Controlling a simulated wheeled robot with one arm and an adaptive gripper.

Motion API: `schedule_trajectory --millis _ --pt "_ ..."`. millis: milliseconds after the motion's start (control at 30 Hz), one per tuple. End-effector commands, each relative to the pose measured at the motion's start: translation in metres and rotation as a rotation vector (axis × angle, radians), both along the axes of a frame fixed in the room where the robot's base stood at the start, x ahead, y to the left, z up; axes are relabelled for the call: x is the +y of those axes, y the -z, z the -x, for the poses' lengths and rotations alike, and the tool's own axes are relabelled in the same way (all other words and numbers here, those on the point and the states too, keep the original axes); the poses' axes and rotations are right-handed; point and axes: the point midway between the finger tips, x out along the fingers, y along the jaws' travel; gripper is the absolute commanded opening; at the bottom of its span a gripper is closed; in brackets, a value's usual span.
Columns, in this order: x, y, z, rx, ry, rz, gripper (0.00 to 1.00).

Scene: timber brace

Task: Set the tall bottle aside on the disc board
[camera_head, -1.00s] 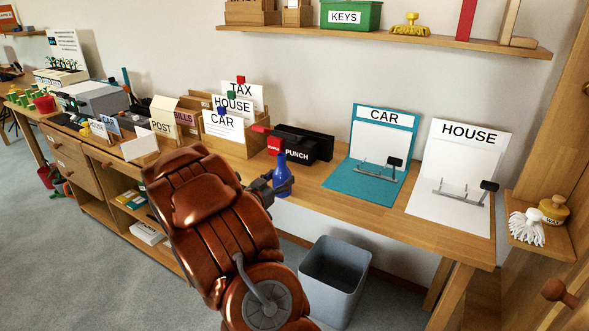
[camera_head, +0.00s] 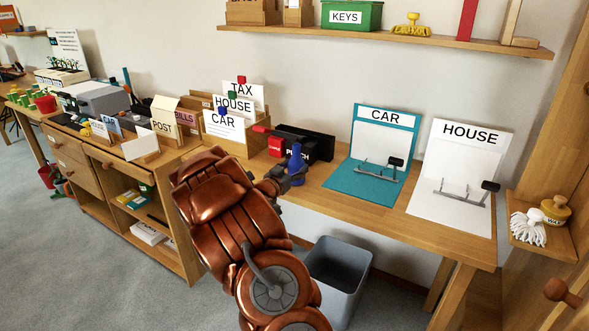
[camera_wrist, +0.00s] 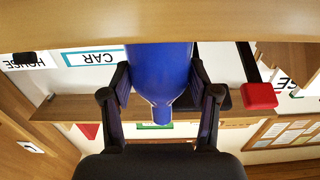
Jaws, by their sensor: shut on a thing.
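A blue tall bottle (camera_head: 296,161) is held upright in my gripper (camera_head: 283,178), in front of the black punch on the bench. In the wrist view, which is upside down, the bottle (camera_wrist: 158,65) fills the middle, with a gripper finger against each side. My gripper (camera_wrist: 160,88) is shut on the bottle. Whether its base touches the bench or hangs just above it, I cannot tell. I cannot make out a board that is clearly the disc board.
The bench (camera_head: 335,205) is bare in front of the teal CAR clipboard (camera_head: 368,160) and the white HOUSE clipboard (camera_head: 455,180). The black punch (camera_head: 318,145) is close behind the bottle. A grey bin (camera_head: 338,270) stands below. A wax jar (camera_head: 555,209) and brush are at right.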

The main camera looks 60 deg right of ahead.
Motion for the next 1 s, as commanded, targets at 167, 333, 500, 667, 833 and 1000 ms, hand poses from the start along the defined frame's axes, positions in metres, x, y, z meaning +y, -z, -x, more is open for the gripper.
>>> schedule_trajectory --millis 167,333,500,667,833,1000 --pt "-0.0003 0.0001 0.0008 -0.001 0.002 0.001 0.18" --pt "0.0 0.0013 0.0004 -0.001 0.001 0.001 0.18" --pt "0.0001 0.0031 0.0002 -0.001 0.001 0.001 0.68" --pt "0.0001 0.0033 0.0003 -0.001 0.001 0.001 0.84" --pt "0.0 0.0034 0.0004 -0.001 0.002 0.001 0.85" --pt "0.0 0.0025 0.0005 -0.001 0.002 0.001 0.85"
